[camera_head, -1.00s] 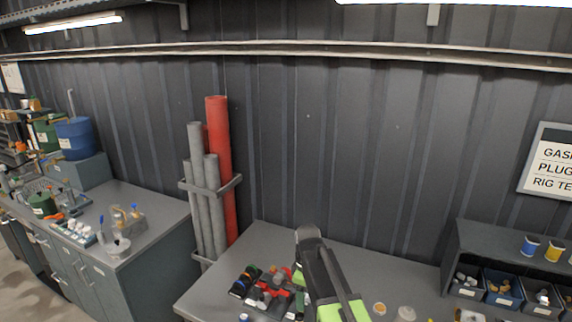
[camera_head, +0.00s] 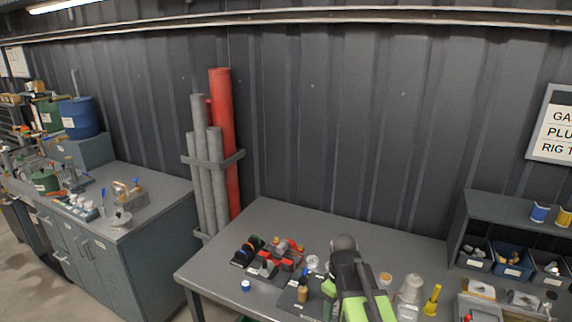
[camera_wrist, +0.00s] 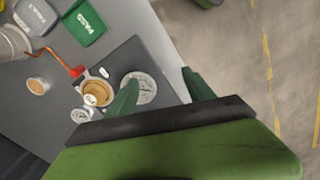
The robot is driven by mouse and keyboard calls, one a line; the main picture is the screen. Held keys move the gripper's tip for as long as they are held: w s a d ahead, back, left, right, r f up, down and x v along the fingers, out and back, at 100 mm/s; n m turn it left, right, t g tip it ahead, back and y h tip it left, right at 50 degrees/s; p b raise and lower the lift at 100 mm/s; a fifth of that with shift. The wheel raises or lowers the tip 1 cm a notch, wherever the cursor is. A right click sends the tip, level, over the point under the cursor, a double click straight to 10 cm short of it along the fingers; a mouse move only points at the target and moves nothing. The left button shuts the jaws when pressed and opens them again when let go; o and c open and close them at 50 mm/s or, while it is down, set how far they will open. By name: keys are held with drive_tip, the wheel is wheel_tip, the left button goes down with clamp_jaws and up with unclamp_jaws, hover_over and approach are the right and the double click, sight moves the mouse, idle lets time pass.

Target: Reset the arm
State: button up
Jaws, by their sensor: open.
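My arm (camera_head: 352,277) shows in the head view, folded over the front part of the grey bench (camera_head: 262,225). My gripper tips are hidden there. In the wrist view my gripper (camera_wrist: 158,92) has its two green fingers apart, with nothing held between them. A round pale metal disc (camera_wrist: 147,92) lies on a dark mat beyond the fingers. An amber round-topped item (camera_wrist: 97,93) stands just left of it. I cannot tell the gripper's height above the mat.
A green PASS tray (camera_wrist: 85,22) and a grey tray (camera_wrist: 34,16) sit at the wrist view's upper left. In the head view, red and black parts (camera_head: 283,256), a yellow tool (camera_head: 432,300) and a bin shelf (camera_head: 510,210) crowd the bench. Pipes (camera_head: 222,150) stand behind its left end.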

drive_tip(key=s+f+m+b, duration=0.1)
drive_tip(key=s+d+f+m, duration=0.1)
drive_tip(key=s+f, duration=0.1)
drive_tip(key=shift+s+d+f+b, duration=0.2)
drive_tip(key=shift+s+f+b, duration=0.05)
drive_tip(key=shift+b, duration=0.1)
drive_tip(key=s+m, duration=0.1)
drive_tip(key=m, duration=0.3)
drive_tip(key=s+m, duration=0.1)
drive_tip(key=m, duration=0.2)
drive_tip(key=shift+s+r+p, duration=0.25)
drive_tip(key=shift+s+p, duration=0.05)
drive_tip(key=shift+s, duration=0.05)
idle(0.5)
